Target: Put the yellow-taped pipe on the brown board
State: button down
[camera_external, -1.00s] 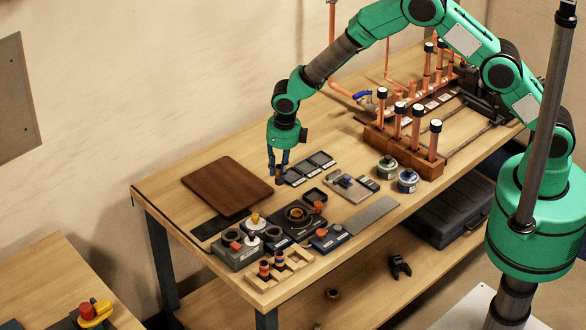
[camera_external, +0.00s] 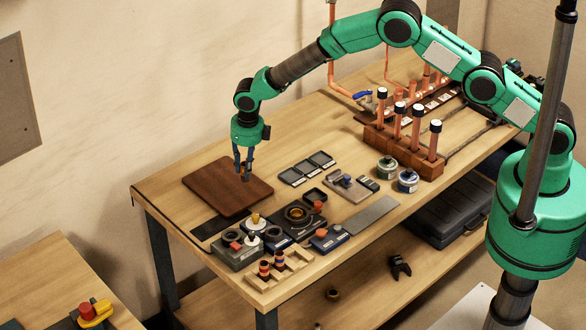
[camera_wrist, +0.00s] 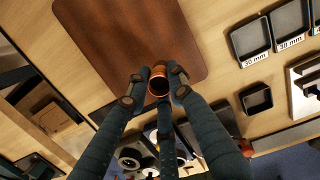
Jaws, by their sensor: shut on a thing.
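The brown board (camera_external: 212,187) lies flat near the left end of the bench; it also fills the top of the wrist view (camera_wrist: 120,35). My gripper (camera_external: 244,172) is shut on a short copper pipe (camera_wrist: 158,80), which shows as a small dark piece in the outside view (camera_external: 245,178). The pipe appears above the right part of the board, and in the wrist view its open end faces the camera between the fingertips. I cannot make out yellow tape on it. Whether the pipe touches the board I cannot tell.
Square black trays (camera_external: 306,168) stand right of the board. Tape canisters, a black fixture (camera_external: 298,220) and a wooden rack with short pipes (camera_external: 278,265) stand in front. A block of upright copper pipes (camera_external: 405,145) is farther right. The board's surface looks bare.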

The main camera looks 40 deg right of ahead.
jog(key=shift+w, duration=0.1)
dwell(0.3)
jog(key=shift+f+p, duration=0.3)
jog(key=shift+f, duration=1.45)
jog(key=shift+f, duration=0.15)
jog(key=c, duration=1.5)
grip_release()
jog(key=shift+s+r+b, duration=0.2)
jog(key=shift+s+r, duration=0.05)
jog(key=shift+r, duration=1.8)
jog(key=shift+s+r+b, duration=0.25)
jog(key=shift+r, duration=1.8)
jog(key=shift+s+r+b, duration=0.2)
jog(key=shift+s+r, duration=0.05)
jog(key=shift+r, duration=1.8)
